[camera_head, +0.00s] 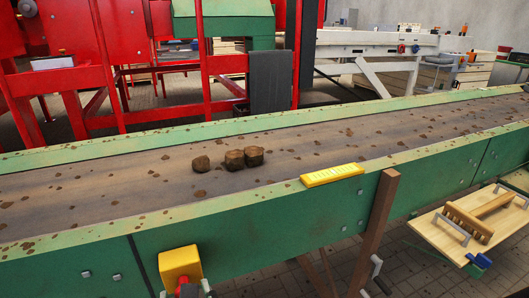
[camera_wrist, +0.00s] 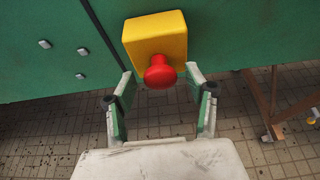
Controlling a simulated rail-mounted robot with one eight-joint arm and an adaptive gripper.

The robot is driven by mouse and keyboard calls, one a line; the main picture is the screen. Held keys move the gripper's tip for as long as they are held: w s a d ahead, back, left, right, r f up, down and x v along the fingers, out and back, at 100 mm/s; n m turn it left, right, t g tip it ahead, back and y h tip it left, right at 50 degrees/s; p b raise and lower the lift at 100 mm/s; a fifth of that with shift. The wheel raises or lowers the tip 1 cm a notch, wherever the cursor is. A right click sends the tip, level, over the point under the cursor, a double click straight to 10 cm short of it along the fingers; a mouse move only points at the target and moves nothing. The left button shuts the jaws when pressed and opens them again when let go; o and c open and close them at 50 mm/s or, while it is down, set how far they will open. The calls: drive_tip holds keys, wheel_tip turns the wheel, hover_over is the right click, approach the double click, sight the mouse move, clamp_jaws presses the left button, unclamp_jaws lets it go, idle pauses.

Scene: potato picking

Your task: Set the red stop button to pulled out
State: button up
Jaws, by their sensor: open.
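The red stop button (camera_wrist: 160,74) is a mushroom knob on the front of a yellow box (camera_wrist: 155,38) fixed to the green side of the conveyor. My gripper (camera_wrist: 160,82) is open, with one finger on each side of the red knob in the wrist view. I cannot tell whether the fingers touch it. In the head view the yellow box (camera_head: 180,265) is at the bottom edge, and the red button (camera_head: 188,290) shows only partly, with part of my gripper (camera_head: 205,287) beside it.
Several brown potatoes or clods (camera_head: 235,159) lie on the dirty conveyor belt (camera_head: 110,185). A yellow block (camera_head: 332,175) sits on the near green rim. A brown post (camera_head: 376,230) stands right of the button. A wooden board with a brush (camera_head: 480,220) is at the right.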

drive_tip(key=v, duration=0.7)
drive_tip(key=shift+s+d, duration=0.15)
idle(0.7)
drive_tip(key=w+d+f+m+g+h, duration=0.1)
drive_tip(key=w+d+m+h, duration=0.2)
drive_tip(key=w+d+m, duration=0.5)
drive_tip(key=w+d+f+m+g+h, duration=0.1)
drive_tip(key=w+d+m+g+h, duration=0.15)
drive_tip(key=d+m, duration=0.75)
drive_tip(key=d+r+m+g, duration=0.1)
drive_tip(key=d+r+m, duration=0.1)
drive_tip(key=d+m, duration=0.75)
drive_tip(key=d+r+m, duration=0.2)
drive_tip(key=d+m, duration=0.5)
drive_tip(key=m, duration=0.6)
wheel_tip(320, 180, up, 14)
drive_tip(key=p, duration=1.4)
drive_tip(key=shift+f+m, duration=0.15)
drive_tip(key=shift+m, duration=0.3)
drive_tip(key=shift+d+h, duration=0.1)
drive_tip(key=shift+h, duration=0.15)
